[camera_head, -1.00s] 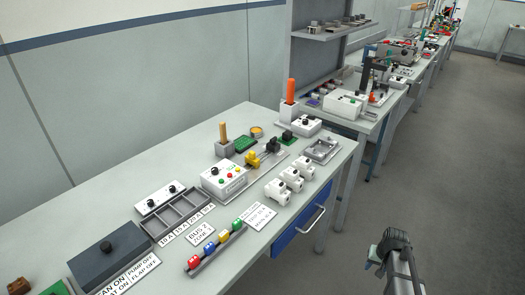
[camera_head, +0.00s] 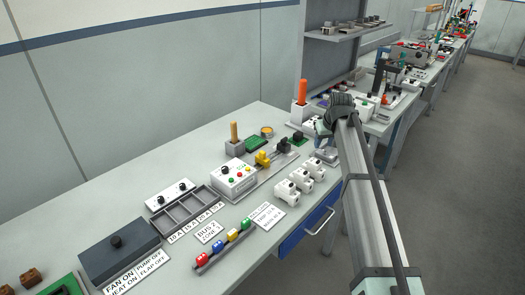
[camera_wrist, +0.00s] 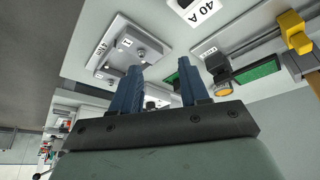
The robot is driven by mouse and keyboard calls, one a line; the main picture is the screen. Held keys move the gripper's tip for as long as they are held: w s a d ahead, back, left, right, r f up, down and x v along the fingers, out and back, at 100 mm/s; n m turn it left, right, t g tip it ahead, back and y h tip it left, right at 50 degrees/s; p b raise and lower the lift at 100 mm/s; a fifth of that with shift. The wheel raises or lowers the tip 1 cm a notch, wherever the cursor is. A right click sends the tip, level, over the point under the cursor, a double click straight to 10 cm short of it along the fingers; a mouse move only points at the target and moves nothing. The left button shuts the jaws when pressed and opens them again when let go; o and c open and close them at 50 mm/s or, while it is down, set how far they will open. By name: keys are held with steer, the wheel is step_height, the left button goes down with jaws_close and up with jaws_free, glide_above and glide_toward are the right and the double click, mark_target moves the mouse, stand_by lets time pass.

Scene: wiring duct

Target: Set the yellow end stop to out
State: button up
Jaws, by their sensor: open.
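The yellow end stop (camera_head: 262,160) sits on a rail at the middle of the bench, just behind the white box with buttons (camera_head: 233,178). In the wrist view the yellow end stop (camera_wrist: 296,33) shows at the right edge, on the grey rail. My gripper (camera_head: 322,128) is above the far right part of the bench, to the right of the end stop and apart from it. In the wrist view its two blue fingers (camera_wrist: 160,72) are spread with nothing between them.
A black block (camera_head: 284,146) is farther along the rail. White breakers (camera_head: 301,181) stand in front of it. An orange post (camera_head: 302,92) and a wooden post (camera_head: 234,133) rise behind. A metal bracket plate (camera_wrist: 128,48) lies near my fingers.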

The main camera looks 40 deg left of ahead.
steer(key=s+a+r+n+g+h, duration=0.1)
steer(key=s+a+r+n, duration=0.1)
steer(key=s+a+r, duration=0.3)
steer(key=s+a+r+n+g+h, duration=0.1)
steer(key=s+a+n, duration=0.2)
steer(key=a, duration=0.5)
steer(key=r+n+g+h, duration=0.1)
steer(key=r+n, duration=0.1)
steer(key=n, duration=0.1)
glide_above(262, 152)
step_height(262, 152, down, 13)
steer(key=shift+w+f, duration=0.1)
jaws_close()
